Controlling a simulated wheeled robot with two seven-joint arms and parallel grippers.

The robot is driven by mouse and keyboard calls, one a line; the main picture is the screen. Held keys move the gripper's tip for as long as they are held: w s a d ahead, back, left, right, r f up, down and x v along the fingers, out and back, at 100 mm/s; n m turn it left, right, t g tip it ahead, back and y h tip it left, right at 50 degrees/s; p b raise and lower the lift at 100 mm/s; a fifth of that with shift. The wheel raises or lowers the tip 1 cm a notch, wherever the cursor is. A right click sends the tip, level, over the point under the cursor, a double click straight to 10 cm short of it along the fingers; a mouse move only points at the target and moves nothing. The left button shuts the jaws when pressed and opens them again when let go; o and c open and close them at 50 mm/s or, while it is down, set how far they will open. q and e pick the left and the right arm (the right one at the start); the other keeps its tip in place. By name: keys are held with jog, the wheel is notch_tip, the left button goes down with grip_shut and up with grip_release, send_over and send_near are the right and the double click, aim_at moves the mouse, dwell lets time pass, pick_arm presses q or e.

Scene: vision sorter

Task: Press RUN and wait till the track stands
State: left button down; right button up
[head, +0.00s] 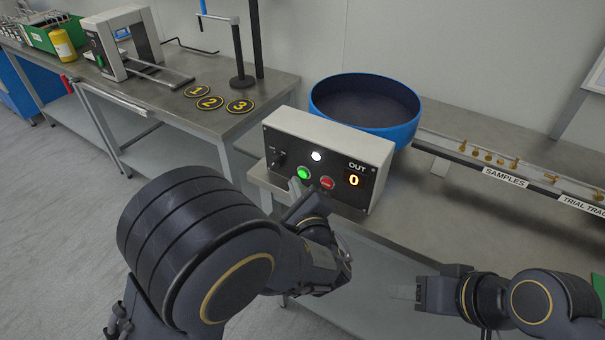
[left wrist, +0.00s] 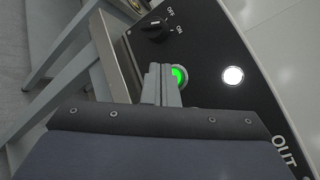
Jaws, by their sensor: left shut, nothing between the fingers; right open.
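The control box (head: 340,145) stands on the right-hand bench. Its front has a lit green button (head: 303,173), a red button (head: 327,182), a lit white lamp (head: 316,156), an ON/OFF knob (head: 279,159) and an OUT display (head: 354,180) reading 0. My left gripper (head: 296,188) is shut and empty, its tips at the green button. In the left wrist view the fingers (left wrist: 160,85) partly cover the green button (left wrist: 179,76); I cannot tell whether they touch it. The track (head: 480,158) holds several small brass parts. My right gripper (head: 404,292) is open and empty, low at the right.
A blue bowl (head: 400,135) stands behind the box, at the track's start. The left bench holds numbered discs (head: 210,103), a grey frame device (head: 122,45), a yellow bottle (head: 62,45) and a green bin (head: 42,38). The bench right of the box is clear.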

pick_arm(q)
jog(key=s+a, duration=0.1)
jog(key=s, duration=0.1)
jog(key=s+a+b, duration=0.1)
jog(key=s+a, duration=0.1)
dwell(0.3)
dwell(0.5)
